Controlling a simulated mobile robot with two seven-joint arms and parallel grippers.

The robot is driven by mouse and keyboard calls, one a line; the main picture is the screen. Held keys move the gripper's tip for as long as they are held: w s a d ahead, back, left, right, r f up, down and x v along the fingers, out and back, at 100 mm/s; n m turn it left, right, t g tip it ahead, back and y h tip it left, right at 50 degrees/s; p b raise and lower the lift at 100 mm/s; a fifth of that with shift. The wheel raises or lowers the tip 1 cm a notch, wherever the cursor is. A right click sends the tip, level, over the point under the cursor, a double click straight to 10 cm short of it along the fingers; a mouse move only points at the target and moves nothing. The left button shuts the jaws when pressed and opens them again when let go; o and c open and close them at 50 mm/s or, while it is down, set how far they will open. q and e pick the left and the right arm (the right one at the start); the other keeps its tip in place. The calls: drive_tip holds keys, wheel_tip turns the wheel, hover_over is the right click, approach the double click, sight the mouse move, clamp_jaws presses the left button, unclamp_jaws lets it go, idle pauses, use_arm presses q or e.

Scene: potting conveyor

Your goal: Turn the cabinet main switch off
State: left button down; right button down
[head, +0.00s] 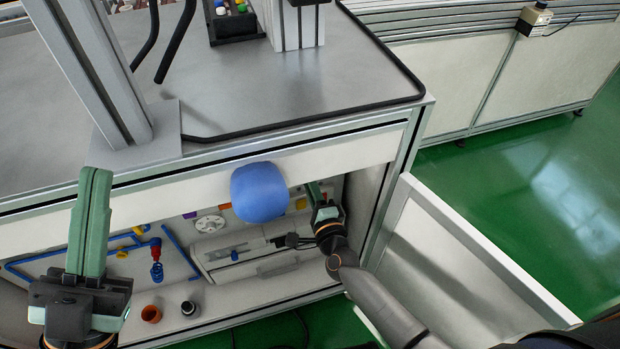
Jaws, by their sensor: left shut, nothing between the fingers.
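The open cabinet (325,287) is under the bench front, with fittings on its back wall. I cannot tell for sure which fitting is the main switch; a small yellow part (300,203) shows just right of the blue rounded thing (260,193), which hides part of the wall. My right gripper (314,190) reaches into the right side of the opening, close to that yellow part; whether they touch cannot be told, nor whether its fingers are apart. My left gripper (97,172) stands at the left in front of the bench, fingers up, shut and empty.
The cabinet door (455,245) stands open at the right. Green floor (530,170) is clear at the right.

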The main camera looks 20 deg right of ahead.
use_arm(q)
drive_tip(key=shift+r, duration=0.3)
use_arm(e)
drive_tip(key=shift+f+n, duration=0.2)
drive_tip(key=shift+n, duration=0.8)
use_arm(q)
drive_tip(key=shift+r, duration=0.15)
use_arm(e)
drive_tip(key=c, duration=0.8)
unclamp_jaws()
use_arm(q)
drive_tip(key=w+n+y+p, duration=0.1)
drive_tip(key=w+f+y+p, duration=0.1)
drive_tip(key=y, duration=0.1)
drive_tip(key=shift+w+a+f+n, duration=0.1)
drive_tip(key=shift+a+f+n, duration=0.2)
drive_tip(key=shift+n, duration=0.1)
use_arm(e)
drive_tip(key=s, duration=0.7)
drive_tip(key=shift+s, duration=0.25)
use_arm(q)
drive_tip(key=shift+r, duration=0.1)
use_arm(e)
drive_tip(key=shift+d, duration=0.1)
